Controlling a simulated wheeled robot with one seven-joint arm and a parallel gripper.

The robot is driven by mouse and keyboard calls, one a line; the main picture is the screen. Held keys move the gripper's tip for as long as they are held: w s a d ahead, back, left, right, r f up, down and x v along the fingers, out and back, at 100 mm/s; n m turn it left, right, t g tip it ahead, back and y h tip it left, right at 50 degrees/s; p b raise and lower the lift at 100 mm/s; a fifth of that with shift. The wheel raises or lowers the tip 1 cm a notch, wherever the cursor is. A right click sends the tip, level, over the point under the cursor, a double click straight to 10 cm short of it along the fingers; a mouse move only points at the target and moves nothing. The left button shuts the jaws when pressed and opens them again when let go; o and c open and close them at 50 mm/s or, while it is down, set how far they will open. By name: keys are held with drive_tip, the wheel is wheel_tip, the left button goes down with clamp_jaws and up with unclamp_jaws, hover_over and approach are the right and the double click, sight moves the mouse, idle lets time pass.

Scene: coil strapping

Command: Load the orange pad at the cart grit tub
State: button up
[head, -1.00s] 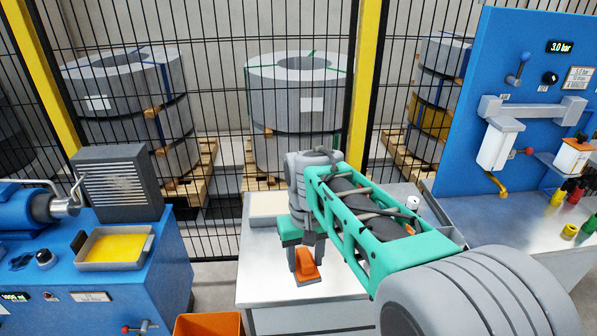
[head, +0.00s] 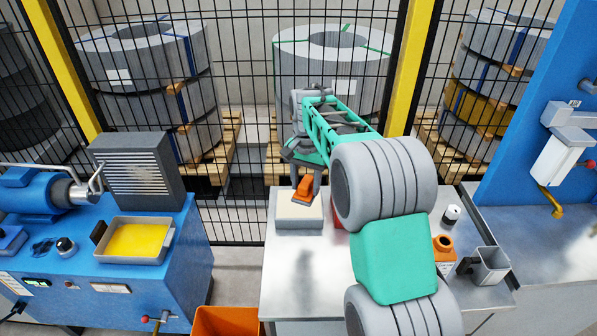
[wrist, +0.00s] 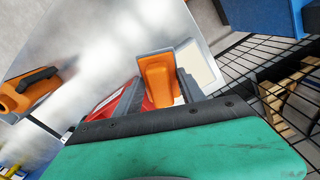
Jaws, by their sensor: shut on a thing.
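My gripper (head: 304,179) is shut on the orange pad (head: 303,191) and holds it pointing down over the cream-filled tub (head: 298,227) on the metal cart. In the head view the pad overlaps the back part of the cream fill. I cannot tell whether it touches. In the wrist view the orange pad (wrist: 158,82) stands out past the dark finger, with the cream tub (wrist: 203,72) just to its right.
A red thing (wrist: 112,98) lies close to the gripper. An orange, black-handled thing (wrist: 32,90) is further left. On the cart stand an orange container (head: 444,252) and a grey square cup (head: 488,266). Wire fencing (head: 250,110) rises behind the cart.

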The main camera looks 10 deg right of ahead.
drive_tip(key=shift+w+a+f+m+b, duration=0.1)
drive_tip(key=shift+w+f+m+b, duration=0.5)
drive_tip(key=shift+w+f, duration=1)
drive_tip(key=shift+w+d+f+m+b, duration=0.1)
drive_tip(key=shift+w+f+m+b, duration=0.15)
drive_tip(key=shift+w+f+m, duration=1.25)
drive_tip(key=shift+w+a+f+m+b, duration=0.1)
drive_tip(key=shift+w+f+b, duration=0.65)
drive_tip(key=shift+f, duration=1.5)
drive_tip(key=shift+w+f, duration=0.25)
drive_tip(key=shift+f, duration=0.35)
wheel_tip(320, 180, up, 7)
drive_tip(key=p, duration=0.5)
drive_tip(key=shift+r, duration=0.1)
